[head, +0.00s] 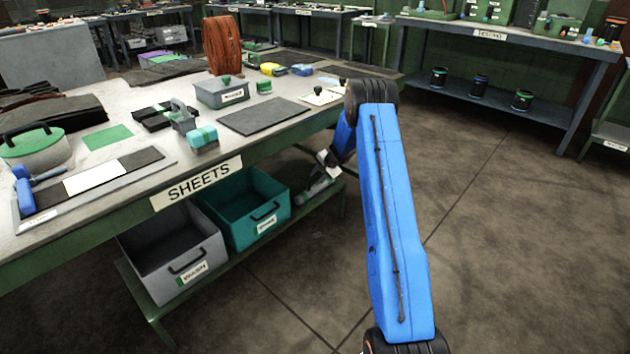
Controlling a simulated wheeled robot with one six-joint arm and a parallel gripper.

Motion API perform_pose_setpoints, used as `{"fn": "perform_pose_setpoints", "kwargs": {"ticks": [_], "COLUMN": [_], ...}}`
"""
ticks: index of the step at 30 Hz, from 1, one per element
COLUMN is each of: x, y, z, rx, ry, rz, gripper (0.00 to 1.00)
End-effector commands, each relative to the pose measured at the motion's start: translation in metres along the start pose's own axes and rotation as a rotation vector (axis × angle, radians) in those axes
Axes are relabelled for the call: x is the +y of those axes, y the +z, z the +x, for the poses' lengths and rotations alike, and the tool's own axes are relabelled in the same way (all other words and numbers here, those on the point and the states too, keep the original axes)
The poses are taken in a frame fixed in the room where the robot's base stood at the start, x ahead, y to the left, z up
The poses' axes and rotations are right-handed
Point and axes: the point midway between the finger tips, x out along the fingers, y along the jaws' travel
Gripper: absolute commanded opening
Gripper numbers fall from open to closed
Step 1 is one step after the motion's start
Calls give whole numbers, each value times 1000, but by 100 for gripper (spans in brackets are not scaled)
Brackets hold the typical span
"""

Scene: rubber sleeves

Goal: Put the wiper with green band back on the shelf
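I cannot clearly pick out a wiper with a green band.
Below are a grey WASH bin (170,250) and a teal bin (245,208). Open floor (490,240) lies to the right.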

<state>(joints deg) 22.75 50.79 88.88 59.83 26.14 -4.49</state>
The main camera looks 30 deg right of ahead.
Motion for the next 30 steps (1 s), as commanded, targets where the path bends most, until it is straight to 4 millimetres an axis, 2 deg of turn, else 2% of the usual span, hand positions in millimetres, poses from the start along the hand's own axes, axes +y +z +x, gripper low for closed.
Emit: {"fn": "perform_pose_setpoints", "kwargs": {"ticks": [3,9,15,21,30], "x": [-1,-1,0,0,0], "y": [-1,0,-1,0,0], "z": [-25,-62,-86,-95,-96], "rx": [3,1,2,0,0], "ry": [-1,-1,-1,0,0], "rz": [0,1,1,0,1], "gripper": [31,31,31,31,31]}}
